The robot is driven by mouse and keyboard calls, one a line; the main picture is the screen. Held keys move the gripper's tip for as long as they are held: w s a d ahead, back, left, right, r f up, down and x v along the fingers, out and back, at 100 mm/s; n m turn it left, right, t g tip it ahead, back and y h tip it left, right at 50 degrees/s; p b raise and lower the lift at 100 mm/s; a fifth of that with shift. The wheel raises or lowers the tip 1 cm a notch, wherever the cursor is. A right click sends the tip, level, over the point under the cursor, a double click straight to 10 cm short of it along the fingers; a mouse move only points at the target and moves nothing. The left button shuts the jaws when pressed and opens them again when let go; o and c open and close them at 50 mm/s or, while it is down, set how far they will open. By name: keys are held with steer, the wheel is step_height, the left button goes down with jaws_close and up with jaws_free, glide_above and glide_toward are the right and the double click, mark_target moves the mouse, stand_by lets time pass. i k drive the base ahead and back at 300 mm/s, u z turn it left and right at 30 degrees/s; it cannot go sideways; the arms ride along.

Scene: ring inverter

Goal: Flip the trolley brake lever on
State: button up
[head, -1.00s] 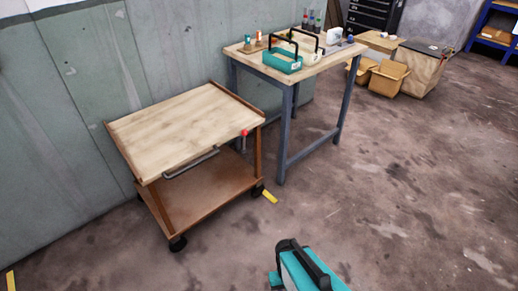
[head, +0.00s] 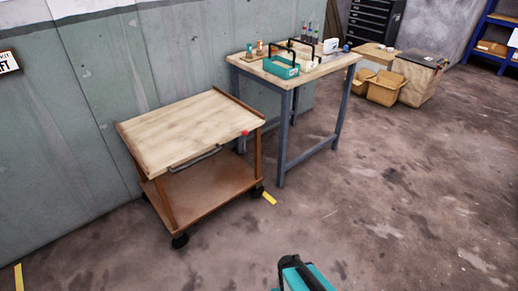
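The trolley (head: 160,135) has a pale wooden top and a brown lower shelf, and stands against the wall left of centre. A red knob (head: 245,133), which looks like the end of the brake lever, sits at the top's right front corner. The lever's stem is too small to make out, so its setting is unclear. A grey push handle runs along the trolley's front edge. A teal and black part of my own arm shows at the bottom edge, well apart from the trolley. My gripper's fingers do not show.
A workbench (head: 318,72) with a teal tool carrier (head: 281,69) stands right of the trolley. Cardboard boxes (head: 384,90) lie beyond it. Yellow floor marks (head: 269,198) lie by the trolley's right wheel and at far left. The floor in front and right is clear.

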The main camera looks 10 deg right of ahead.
mark_target(245, 133)
steer(key=k, duration=0.3)
steer(key=u, duration=0.15)
steer(key=i, duration=0.95)
steer(key=u, duration=4.5)
steer(key=i, duration=0.1)
steer(key=z, duration=2.7)
